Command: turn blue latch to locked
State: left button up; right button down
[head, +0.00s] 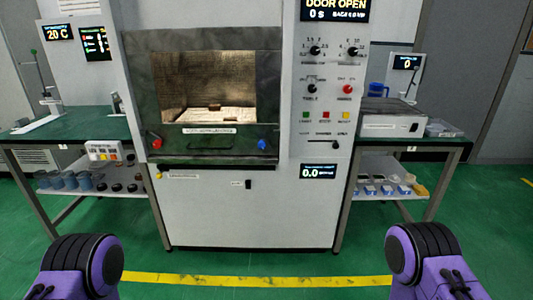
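A blue latch knob (262,145) sits at the lower right corner of the dark frame (220,145) around the microwave chamber. A matching red knob (156,143) sits at the lower left corner. The top display (335,8) reads "DOOR OPEN" and "0 s". Purple and black links of my two arms show at the bottom left and right. Neither gripper is in view.
The white cabinet (245,210) stands ahead, with side tables left (75,135) and right (440,144). The left shelf holds dark cups, the right one small blue-and-white items. A yellow line (250,281) crosses clear green floor before the cabinet.

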aim_at(262, 145)
jog(key=z, duration=0.8)
jog(key=i, duration=1.3)
jog(key=u, duration=0.15)
